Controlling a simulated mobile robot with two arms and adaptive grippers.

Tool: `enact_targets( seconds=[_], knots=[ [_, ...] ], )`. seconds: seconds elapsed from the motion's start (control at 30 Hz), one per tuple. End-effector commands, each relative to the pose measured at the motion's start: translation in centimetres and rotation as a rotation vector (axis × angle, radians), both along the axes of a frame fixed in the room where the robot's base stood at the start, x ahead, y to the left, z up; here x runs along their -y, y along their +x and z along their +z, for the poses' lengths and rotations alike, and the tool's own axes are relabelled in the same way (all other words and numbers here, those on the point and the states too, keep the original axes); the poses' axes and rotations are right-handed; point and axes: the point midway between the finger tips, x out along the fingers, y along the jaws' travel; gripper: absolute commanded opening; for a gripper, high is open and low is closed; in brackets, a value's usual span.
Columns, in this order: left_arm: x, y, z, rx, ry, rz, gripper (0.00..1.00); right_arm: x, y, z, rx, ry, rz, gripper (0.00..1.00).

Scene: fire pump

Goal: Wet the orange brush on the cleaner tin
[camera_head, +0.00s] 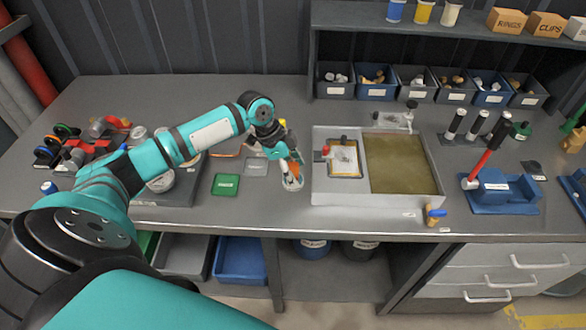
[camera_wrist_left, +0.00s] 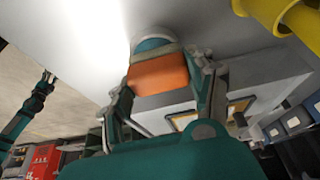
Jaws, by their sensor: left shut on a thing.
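My left gripper (camera_head: 282,152) is shut on the orange brush (camera_head: 294,171) above the middle of the bench. The brush's orange body also shows between the fingers (camera_wrist_left: 165,90) in the left wrist view (camera_wrist_left: 163,74). A small pale round thing, apparently the cleaner tin (camera_head: 292,184), is right at the brush's lower end. Whether the brush touches it, and what is inside, I cannot tell. A teal and dark arm, apparently my right one, shows small at the left of the wrist view; its gripper (camera_wrist_left: 48,77) is too small to read.
A grey tray (camera_head: 319,190) with a framed plate and a brownish panel lies just right of the gripper. A red-handled hammer (camera_head: 485,160) stands at a blue holder (camera_head: 500,192). Labelled bins line the back right.

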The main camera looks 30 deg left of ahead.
Motion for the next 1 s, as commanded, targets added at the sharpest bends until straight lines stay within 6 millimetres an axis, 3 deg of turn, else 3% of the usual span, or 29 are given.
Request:
enact_targets(
  seconds=[1.0],
  knots=[
    [0.03,-0.04,-0.13,-0.001,0.000,0.000,0.30,-0.35,0.04,0.59,0.001,0.004,-0.002,0.40]
  ],
)
